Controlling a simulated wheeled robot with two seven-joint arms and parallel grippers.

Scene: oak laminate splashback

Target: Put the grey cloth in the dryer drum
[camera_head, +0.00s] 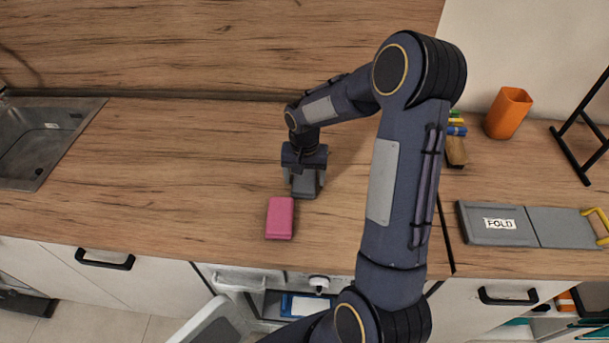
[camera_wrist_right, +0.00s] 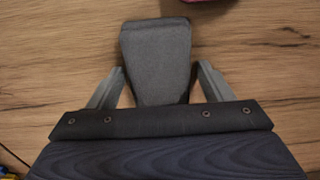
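The grey cloth (camera_head: 304,187) is a small folded block lying on the wooden counter. It also shows in the right wrist view (camera_wrist_right: 157,60), reaching out beyond the fingertips. My right gripper (camera_head: 305,180) points down over the cloth, with one finger on each side of it. In the right wrist view the fingers (camera_wrist_right: 159,75) stand apart, with narrow gaps beside the cloth. A white appliance front (camera_head: 240,279) shows below the counter edge, with a pale grey panel (camera_head: 214,326), perhaps its open door. I cannot make out the drum. My left gripper is not in view.
A pink folded cloth or block (camera_head: 280,218) lies just in front of the grey cloth. A grey folding board marked FOLD (camera_head: 495,224) and an orange cup (camera_head: 507,113) are at the right. A sink (camera_head: 42,135) is at the left. The counter's left middle is clear.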

